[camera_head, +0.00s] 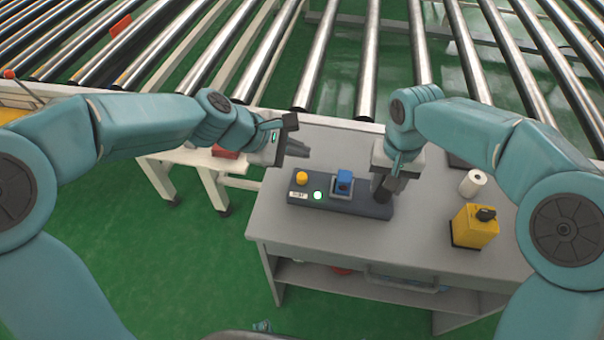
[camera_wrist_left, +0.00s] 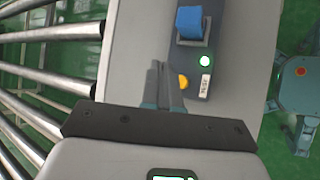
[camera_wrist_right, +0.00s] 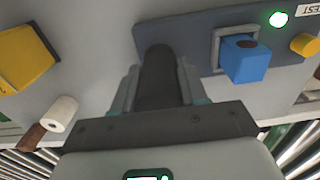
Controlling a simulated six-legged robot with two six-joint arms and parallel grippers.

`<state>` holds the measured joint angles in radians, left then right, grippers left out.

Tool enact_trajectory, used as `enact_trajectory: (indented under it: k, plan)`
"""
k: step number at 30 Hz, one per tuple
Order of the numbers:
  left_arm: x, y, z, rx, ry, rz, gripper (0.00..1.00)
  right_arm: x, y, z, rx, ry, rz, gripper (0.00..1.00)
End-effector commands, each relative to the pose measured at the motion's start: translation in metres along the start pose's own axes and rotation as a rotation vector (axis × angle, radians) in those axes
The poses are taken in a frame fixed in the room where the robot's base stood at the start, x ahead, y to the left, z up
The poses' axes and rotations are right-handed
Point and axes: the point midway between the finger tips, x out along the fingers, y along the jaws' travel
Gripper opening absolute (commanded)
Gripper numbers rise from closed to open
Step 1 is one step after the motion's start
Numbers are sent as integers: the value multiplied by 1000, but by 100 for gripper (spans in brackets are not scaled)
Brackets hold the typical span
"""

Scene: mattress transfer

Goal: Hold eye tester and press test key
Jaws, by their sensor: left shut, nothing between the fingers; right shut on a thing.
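The eye tester (camera_head: 350,204) is a long dark blue-grey box on the grey table. It bears a yellow round key (camera_head: 301,178), a white label, a lit green lamp (camera_head: 318,195) and a blue block (camera_head: 343,182) in a square frame. My right gripper (camera_head: 384,186) is shut on a dark upright cylinder (camera_wrist_right: 157,78) at the tester's right end; how it joins the box is partly hidden. My left gripper (camera_head: 299,149) is shut and empty, behind the yellow key and apart from it. The key also shows right of its fingers in the left wrist view (camera_wrist_left: 183,82).
A white roll (camera_head: 473,183) and a yellow box with a black knob (camera_head: 474,227) stand on the table's right side. A roller conveyor (camera_head: 330,60) runs behind the table. The table front (camera_head: 330,245) is clear.

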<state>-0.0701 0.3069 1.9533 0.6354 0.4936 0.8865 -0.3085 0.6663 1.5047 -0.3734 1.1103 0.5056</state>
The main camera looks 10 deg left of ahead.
Motion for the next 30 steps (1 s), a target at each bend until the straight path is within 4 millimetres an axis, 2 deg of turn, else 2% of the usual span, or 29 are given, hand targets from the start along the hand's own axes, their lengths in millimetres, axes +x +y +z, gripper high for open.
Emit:
enact_trajectory:
  k: [4, 5, 7, 15, 19, 30]
  plan:
    - [0, 0, 0, 0, 0, 0, 0, -1, 0, 0, 1, 2, -1, 0]
    - [0, 0, 0, 0, 0, 0, 0, -1, 0, 0, 1, 2, -1, 49]
    - [0, 0, 0, 0, 0, 0, 0, -1, 0, 0, 1, 2, -1, 72]
    - [0, 0, 0, 0, 0, 0, 0, -1, 0, 0, 0, 1, -1, 72]
    - [0, 0, 0, 0, 0, 0, 0, -10, 0, -1, 0, 4, -2, 72]
    - [0, 0, 0, 0, 0, 0, 0, -90, -1, 0, 0, 6, -3, 72]
